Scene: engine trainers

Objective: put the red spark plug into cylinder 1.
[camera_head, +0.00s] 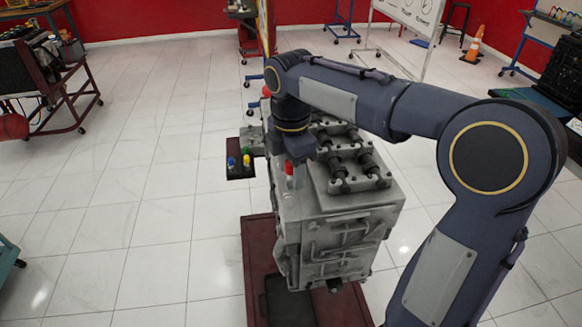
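The red spark plug (289,168) shows as a small upright red top with a pale part below, at the left side of the grey engine block (340,230). My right arm reaches in from the right over the engine. My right gripper (293,157) points down just above the red plug. Its fingers are too small and dark to make out, so I cannot tell whether they hold the plug. The cylinder openings are not clear; the arm and hand hide part of the engine top. My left gripper is not in view.
A small dark tray (240,174) left of the engine holds a blue plug (231,162), a yellow plug (246,160) and something green. The engine stands on a dark red stand (258,250). A red cart (68,100) is far left.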

